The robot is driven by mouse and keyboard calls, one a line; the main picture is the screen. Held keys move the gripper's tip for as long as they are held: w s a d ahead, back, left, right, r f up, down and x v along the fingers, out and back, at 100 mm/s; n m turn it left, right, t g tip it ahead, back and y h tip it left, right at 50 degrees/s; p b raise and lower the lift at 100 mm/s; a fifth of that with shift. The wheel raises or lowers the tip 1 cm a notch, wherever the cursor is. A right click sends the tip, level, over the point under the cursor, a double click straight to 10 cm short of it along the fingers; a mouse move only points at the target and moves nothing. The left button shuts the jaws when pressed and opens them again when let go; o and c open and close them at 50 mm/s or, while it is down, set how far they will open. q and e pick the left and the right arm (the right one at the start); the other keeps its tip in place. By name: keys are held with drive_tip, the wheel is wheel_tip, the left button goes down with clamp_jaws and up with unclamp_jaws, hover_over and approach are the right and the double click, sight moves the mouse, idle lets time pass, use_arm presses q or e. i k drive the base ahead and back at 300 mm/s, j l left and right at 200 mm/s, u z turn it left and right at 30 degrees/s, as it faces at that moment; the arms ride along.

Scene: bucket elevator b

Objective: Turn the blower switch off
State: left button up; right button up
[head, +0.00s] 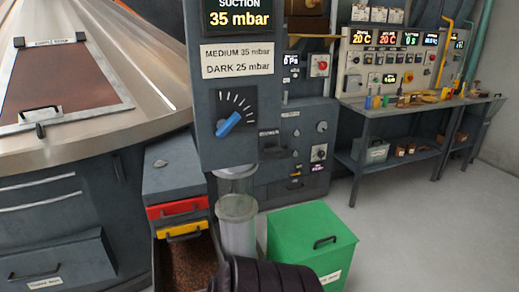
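A grey control panel (290,150) stands behind the suction column, with small knobs, lamps and labels on it. A small label (269,132) on its left part may name the blower, but it is too small to read surely. A dark lever-like part (275,152) sits just below it. A round knob (321,127) and a white-plated rotary switch (318,152) are on its right part. I cannot tell which of these is the blower switch or its position. Neither of my grippers shows.
The suction column (205,110) carries a blue pointer knob (229,123) and a 35 mbar display (238,18). A green lidded bin (310,240) stands on the floor before the panel. A workbench (405,107) is at the right. The floor (420,230) front right is clear.

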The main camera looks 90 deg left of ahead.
sight(270, 148)
drive_tip(key=u, duration=2.45)
